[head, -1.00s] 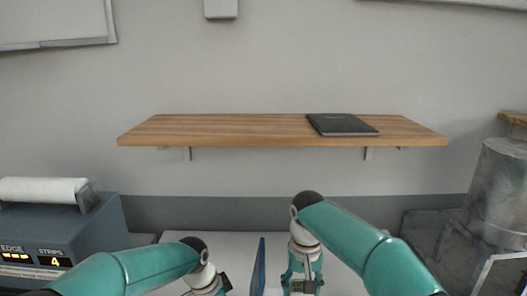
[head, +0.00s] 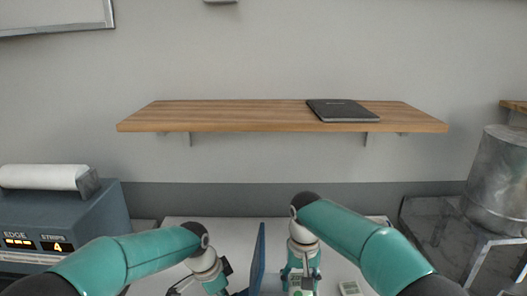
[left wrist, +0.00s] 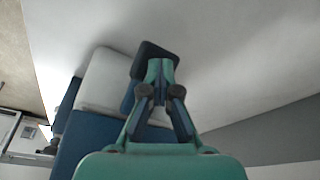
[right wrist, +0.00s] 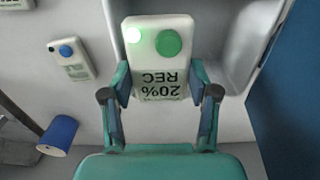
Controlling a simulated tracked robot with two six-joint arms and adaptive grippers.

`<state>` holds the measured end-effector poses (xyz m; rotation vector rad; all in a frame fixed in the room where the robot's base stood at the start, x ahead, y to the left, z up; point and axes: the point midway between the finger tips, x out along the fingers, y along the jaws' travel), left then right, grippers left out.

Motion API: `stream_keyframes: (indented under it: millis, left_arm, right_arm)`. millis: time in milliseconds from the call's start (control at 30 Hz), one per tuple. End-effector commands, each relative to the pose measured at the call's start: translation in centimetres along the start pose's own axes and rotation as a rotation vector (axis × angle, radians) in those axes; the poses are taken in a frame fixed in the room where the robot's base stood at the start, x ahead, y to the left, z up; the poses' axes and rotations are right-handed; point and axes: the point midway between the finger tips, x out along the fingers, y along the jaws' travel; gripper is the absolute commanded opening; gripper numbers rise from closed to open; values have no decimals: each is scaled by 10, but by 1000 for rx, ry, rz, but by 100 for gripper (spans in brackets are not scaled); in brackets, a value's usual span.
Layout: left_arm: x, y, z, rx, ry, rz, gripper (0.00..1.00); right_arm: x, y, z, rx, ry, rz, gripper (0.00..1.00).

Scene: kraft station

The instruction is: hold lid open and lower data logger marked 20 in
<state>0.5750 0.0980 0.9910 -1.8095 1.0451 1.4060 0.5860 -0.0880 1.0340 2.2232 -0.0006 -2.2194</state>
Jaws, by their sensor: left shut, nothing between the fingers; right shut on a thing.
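The data logger marked 20 (right wrist: 158,62) is white, with a green button, a lit green lamp and the upside-down text "20% REC". My right gripper (right wrist: 160,84) is shut on it; the gripper also shows low in the head view (head: 302,280). A white-lined container (right wrist: 228,50) is beside and behind the logger in the right wrist view; I cannot tell how far below it lies. The blue lid (head: 258,260) stands nearly upright between my arms. My left gripper (left wrist: 158,88) is shut and empty, close to blue and white parts; contact is unclear.
Another white logger with a blue button (right wrist: 72,60) lies on the pale table, left of the held one. A blue cylinder (right wrist: 58,134) lies nearby. A wooden shelf (head: 230,116) with a dark notebook (head: 342,110) hangs behind. A grey-blue machine (head: 60,215) stands at left.

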Motion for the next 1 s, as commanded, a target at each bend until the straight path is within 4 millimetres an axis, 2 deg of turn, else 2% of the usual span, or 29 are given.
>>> stream_keyframes:
  millis: [233,267,400,1000]
  left_arm:
    - [1,1,0,0,-1,2,0]
    - [1,1,0,0,-1,2,0]
    - [1,1,0,0,-1,2,0]
    - [1,1,0,0,-1,2,0]
  right_arm:
    - [13,0,0,0,-2,0,24]
    - [12,0,0,0,-1,0,64]
    - [12,0,0,0,0,0,88]
    - [12,0,0,0,-1,0,89]
